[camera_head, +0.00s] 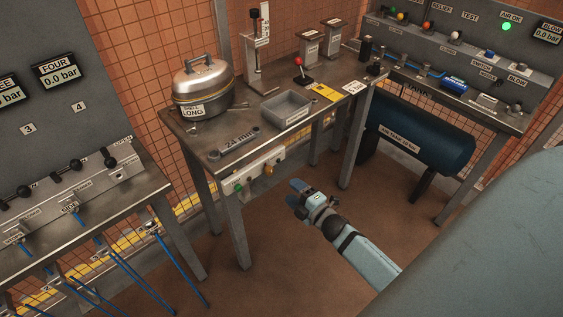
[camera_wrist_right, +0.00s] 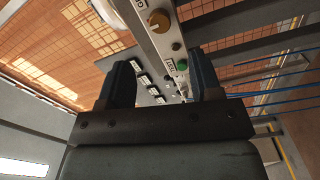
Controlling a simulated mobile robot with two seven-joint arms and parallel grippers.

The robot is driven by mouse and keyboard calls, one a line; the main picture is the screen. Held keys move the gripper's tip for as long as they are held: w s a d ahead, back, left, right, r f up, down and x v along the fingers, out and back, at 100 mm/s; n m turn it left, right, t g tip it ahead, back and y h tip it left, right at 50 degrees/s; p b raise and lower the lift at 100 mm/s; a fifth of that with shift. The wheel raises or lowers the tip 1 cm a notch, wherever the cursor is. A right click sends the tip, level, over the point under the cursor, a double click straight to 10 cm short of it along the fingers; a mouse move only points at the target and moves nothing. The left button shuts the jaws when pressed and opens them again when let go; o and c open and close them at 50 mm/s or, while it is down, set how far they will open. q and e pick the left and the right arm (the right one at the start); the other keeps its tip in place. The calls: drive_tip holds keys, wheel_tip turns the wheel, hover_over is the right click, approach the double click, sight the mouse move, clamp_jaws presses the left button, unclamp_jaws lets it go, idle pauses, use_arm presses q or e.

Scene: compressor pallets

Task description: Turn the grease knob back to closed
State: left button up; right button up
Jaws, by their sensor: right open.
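An orange-brown knob (camera_head: 268,170), which I take to be the grease knob, sits on the white panel (camera_head: 250,174) on the front of the middle table. It also shows near the top of the right wrist view (camera_wrist_right: 158,20). Its exact turn and its label are too small to read. My right gripper (camera_head: 297,193) is in front of and below the panel, apart from the knob. In the right wrist view its two fingers (camera_wrist_right: 163,78) are spread with nothing held between them. A green button (camera_wrist_right: 182,65) on the same panel shows between the fingertips. My left gripper is out of view.
The middle table (camera_head: 215,137) bears a metal pot (camera_head: 203,88), a 24 mm wrench (camera_head: 233,145) and a grey tray (camera_head: 285,113). Its legs (camera_head: 237,231) stand near the gripper. A blue air tank (camera_head: 420,142) is at the right. The floor (camera_head: 300,270) around the gripper is clear.

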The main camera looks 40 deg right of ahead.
drive_tip(key=shift+s+d, duration=0.1)
drive_tip(key=shift+s, duration=1.6)
